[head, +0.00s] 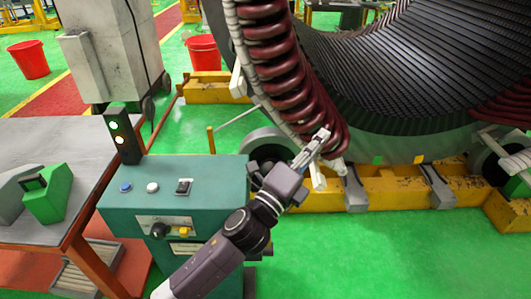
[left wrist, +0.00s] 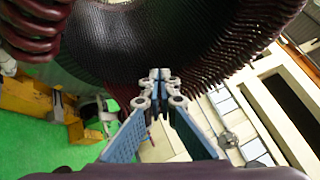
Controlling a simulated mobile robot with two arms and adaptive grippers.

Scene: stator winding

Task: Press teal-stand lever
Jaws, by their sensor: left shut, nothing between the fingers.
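The teal stand (head: 218,200) is at lower left centre in the head view. On its top are a small dark switch, perhaps the lever (head: 183,187), a blue button (head: 125,187) and a white button (head: 152,187). Its front panel has a black knob (head: 157,230) and a yellow part (head: 184,232). My left arm crosses in front of the stand's right side. My left gripper (head: 322,138) is beyond the stand to the right, before the red coils, apart from the switch. In the left wrist view its fingers (left wrist: 160,80) are shut and empty.
A signal post (head: 122,136) with lit lamps rises at the stand's back left. The large stator (head: 400,70) and its yellow base (head: 385,190) fill the right. A grey table (head: 60,140) with a green block (head: 48,195) is at left. Green floor is clear at lower right.

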